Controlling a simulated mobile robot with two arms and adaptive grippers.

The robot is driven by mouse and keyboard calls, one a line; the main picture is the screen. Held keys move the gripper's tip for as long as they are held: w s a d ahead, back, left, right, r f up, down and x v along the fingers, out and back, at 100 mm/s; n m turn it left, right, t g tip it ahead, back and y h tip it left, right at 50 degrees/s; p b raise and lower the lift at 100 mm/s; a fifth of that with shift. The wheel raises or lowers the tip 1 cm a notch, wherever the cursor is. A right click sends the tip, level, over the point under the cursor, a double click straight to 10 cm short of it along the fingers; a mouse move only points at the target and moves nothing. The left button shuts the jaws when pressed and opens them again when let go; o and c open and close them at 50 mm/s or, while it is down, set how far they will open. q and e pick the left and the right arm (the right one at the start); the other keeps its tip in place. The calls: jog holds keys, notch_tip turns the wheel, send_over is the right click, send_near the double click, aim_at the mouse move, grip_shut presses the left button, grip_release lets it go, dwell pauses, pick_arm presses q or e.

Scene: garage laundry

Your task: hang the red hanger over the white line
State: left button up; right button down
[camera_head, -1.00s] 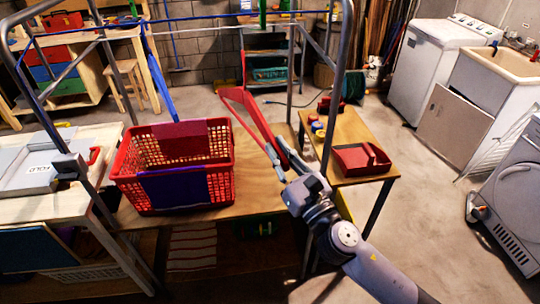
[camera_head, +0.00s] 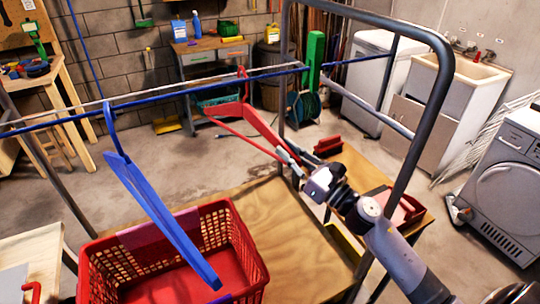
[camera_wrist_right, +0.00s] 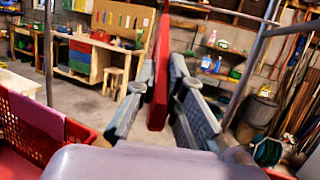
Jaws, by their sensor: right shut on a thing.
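The red hanger (camera_head: 262,128) is held at its lower right end by my right gripper (camera_head: 297,163), above the wooden table. Its hook points up and overlaps the white line (camera_head: 200,85) in the head view; I cannot tell whether it is over the line or only in front of or behind it. In the right wrist view, the red hanger (camera_wrist_right: 160,70) stands between the two grey fingers of my right gripper (camera_wrist_right: 156,95). The white line runs close beside a blue line (camera_head: 165,97). My left gripper is not in view.
A blue hanger (camera_head: 150,200) hangs from the lines at left, above a red basket (camera_head: 255,265). A grey metal frame (camera_head: 425,110) rises close to my right arm. A wooden table (camera_head: 285,225) lies below, with bare space right of the basket.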

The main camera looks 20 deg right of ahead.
jog(key=shift+w+d, duration=0.1)
jog(key=shift+s+d+r, duration=0.15)
jog(key=shift+s, duration=0.1)
jog(key=shift+s+d, duration=0.1)
jog(key=shift+s, duration=0.1)
jog(key=shift+w, duration=0.1)
pick_arm(q)
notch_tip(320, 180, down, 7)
jog(key=b, duration=0.6)
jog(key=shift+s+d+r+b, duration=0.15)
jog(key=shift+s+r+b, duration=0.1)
jog(key=shift+b, duration=0.1)
pick_arm(e)
jog(key=w+f, duration=0.4)
jog(key=w, duration=0.5)
jog(key=shift+a, duration=0.25)
